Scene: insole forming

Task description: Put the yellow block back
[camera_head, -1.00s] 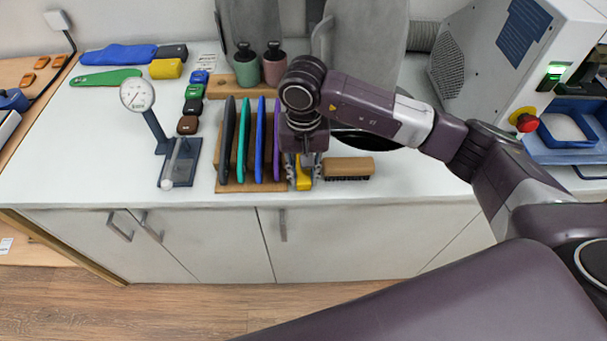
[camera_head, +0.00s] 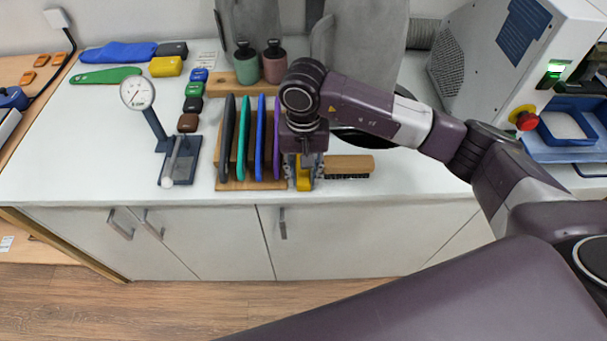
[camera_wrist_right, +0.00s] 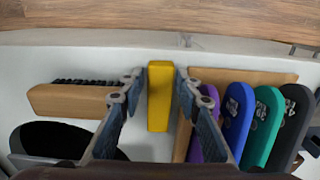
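A yellow block (camera_head: 303,176) stands upright on the white counter between the insole rack and the brush. It also shows in the right wrist view (camera_wrist_right: 160,98). My right gripper (camera_head: 304,186) points straight down over it, one finger on each side. In the right wrist view the fingertips (camera_wrist_right: 161,72) are close beside the block, with what look like slim gaps; contact is hard to judge. Another, wider yellow block (camera_head: 166,68) lies at the back left of the counter. My left gripper is not in view.
A wooden rack (camera_head: 250,185) with several coloured insoles stands just left of the gripper. A wooden brush (camera_head: 349,165) lies just right. A dial gauge on a stand (camera_head: 180,165) and small coloured blocks are farther left. The counter's front edge is close.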

